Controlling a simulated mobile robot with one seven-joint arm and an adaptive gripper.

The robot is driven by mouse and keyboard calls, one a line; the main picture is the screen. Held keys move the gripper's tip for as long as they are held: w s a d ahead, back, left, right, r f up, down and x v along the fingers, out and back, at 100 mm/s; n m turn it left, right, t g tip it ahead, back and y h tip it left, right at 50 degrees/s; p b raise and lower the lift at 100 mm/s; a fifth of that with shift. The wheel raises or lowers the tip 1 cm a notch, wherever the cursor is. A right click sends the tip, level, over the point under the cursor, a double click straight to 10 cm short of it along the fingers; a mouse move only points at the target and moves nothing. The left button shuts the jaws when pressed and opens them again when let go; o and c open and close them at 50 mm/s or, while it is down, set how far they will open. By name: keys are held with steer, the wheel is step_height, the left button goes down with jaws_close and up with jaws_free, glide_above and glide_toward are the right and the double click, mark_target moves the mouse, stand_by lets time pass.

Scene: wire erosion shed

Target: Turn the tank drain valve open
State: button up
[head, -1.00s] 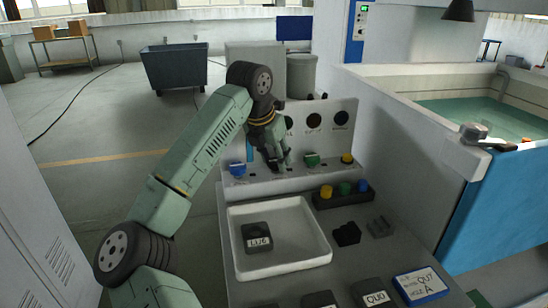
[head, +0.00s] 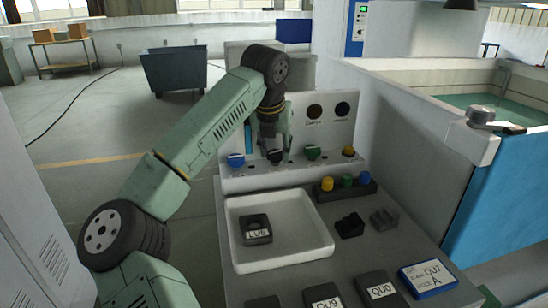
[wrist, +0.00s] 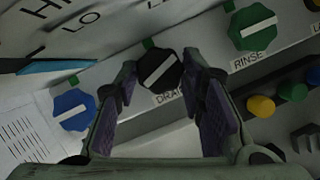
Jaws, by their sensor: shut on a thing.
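The drain valve is a black knob (wrist: 160,70) with a white bar, on the sloped panel above a label reading "DRAIN", partly hidden by a finger. Its white bar lies diagonally, rising to the right. My gripper (wrist: 159,76) has one finger on each side of the knob and is shut on it. In the head view my gripper (head: 277,150) points down at the panel's knob row, and the black knob (head: 275,157) shows small at its fingertips.
A blue knob (wrist: 74,110) is left of the drain knob, and a green "RINSE" knob (wrist: 253,28) is right of it. A white tray (head: 281,266) holds a dark labelled block (head: 256,230). Coloured buttons (head: 346,182) stand in front of the panel. A water tank (head: 480,98) is at right.

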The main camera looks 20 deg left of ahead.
steer(key=n+y+b, duration=0.1)
steer(key=n, duration=0.1)
steer(key=n+y+b, duration=0.1)
steer(key=n+b, duration=0.1)
steer(key=shift+w+d+f+n+g, duration=0.1)
steer(key=shift+d+n+g, duration=0.1)
steer(key=shift+n+g, duration=0.1)
steer(key=n+g+y+b, duration=0.1)
steer(key=n+b, duration=0.1)
steer(key=n, duration=0.2)
steer(key=shift+w+d+n, duration=0.1)
steer(key=shift+n, duration=0.3)
steer(key=o, duration=0.9)
